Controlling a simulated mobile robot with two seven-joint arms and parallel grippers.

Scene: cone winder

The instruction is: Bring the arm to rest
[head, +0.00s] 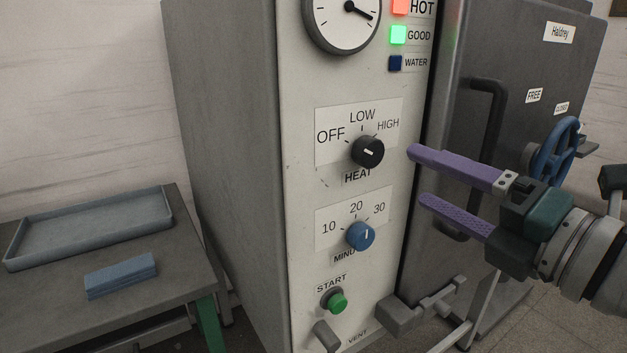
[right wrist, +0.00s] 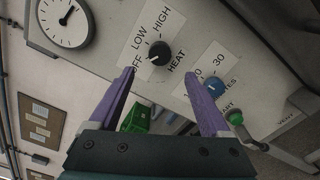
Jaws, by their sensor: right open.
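My right gripper (head: 418,176) is open and empty, with purple fingers, in front of the panel's right edge in the head view. Its fingertips are close to the black HEAT knob (head: 367,151) and blue minutes knob (head: 360,236) in the picture, but appear apart from both. In the right wrist view the open fingers (right wrist: 160,75) point at the panel with nothing between them; the HEAT knob (right wrist: 159,53) lies beyond. The minutes knob's white mark points up, between 20 and 30. The HEAT knob's setting is unclear. My left gripper is not in view.
The HOT lamp (head: 400,6) glows red, GOOD (head: 398,35) green; WATER (head: 395,63) is dark. Below are a green START button (head: 337,303) and vent lever (head: 326,336). A dark door with blue handwheel (head: 556,152) is right. A table at left holds a tray (head: 95,226) and blue block (head: 121,276).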

